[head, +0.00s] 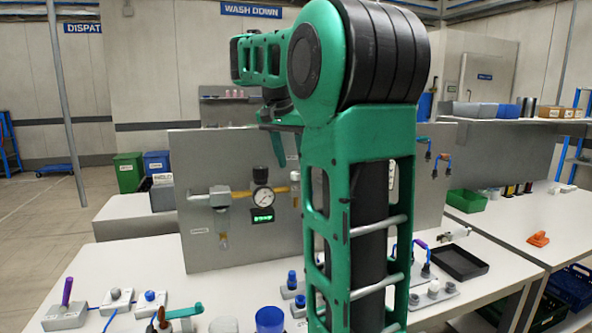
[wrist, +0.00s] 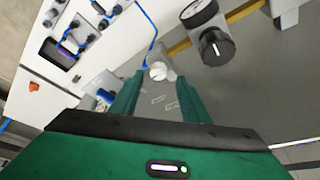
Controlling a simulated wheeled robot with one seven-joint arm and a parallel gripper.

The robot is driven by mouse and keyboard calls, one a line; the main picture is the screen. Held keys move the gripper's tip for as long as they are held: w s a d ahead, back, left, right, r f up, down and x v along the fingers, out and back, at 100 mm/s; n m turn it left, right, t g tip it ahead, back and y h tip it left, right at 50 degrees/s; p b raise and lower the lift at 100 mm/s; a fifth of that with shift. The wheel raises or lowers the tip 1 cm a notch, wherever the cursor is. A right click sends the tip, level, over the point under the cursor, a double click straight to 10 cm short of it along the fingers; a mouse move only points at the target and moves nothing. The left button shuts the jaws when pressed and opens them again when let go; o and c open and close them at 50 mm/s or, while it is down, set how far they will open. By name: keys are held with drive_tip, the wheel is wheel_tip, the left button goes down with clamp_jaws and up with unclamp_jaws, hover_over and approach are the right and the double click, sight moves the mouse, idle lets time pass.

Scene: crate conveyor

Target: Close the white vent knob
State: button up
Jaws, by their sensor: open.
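The white knob (wrist: 158,71) shows in the wrist view, with a pale pointer mark on its face and a blue line running up from it. My gripper (wrist: 160,80) is open, and its two green fingers appear on either side of the knob in that picture. I cannot tell how far the fingertips are from it or whether they touch. In the head view my gripper (head: 279,147) is partly hidden behind my arm, in front of the upper panel.
A black knob (wrist: 215,47) and a round gauge (wrist: 198,12) sit close by on the grey panel (head: 222,258), along a brass pipe. The gauge (head: 262,198) has a green display below it. Levers, knobs and blue cups (head: 270,318) crowd the front of the white bench.

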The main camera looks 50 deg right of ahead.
sight(296, 176)
drive_tip(key=shift+x, duration=1.45)
drive_tip(key=c, duration=1.1)
drive_tip(key=shift+o, duration=0.2)
drive_tip(key=shift+a, duration=0.15)
drive_tip(key=shift+r, duration=0.1)
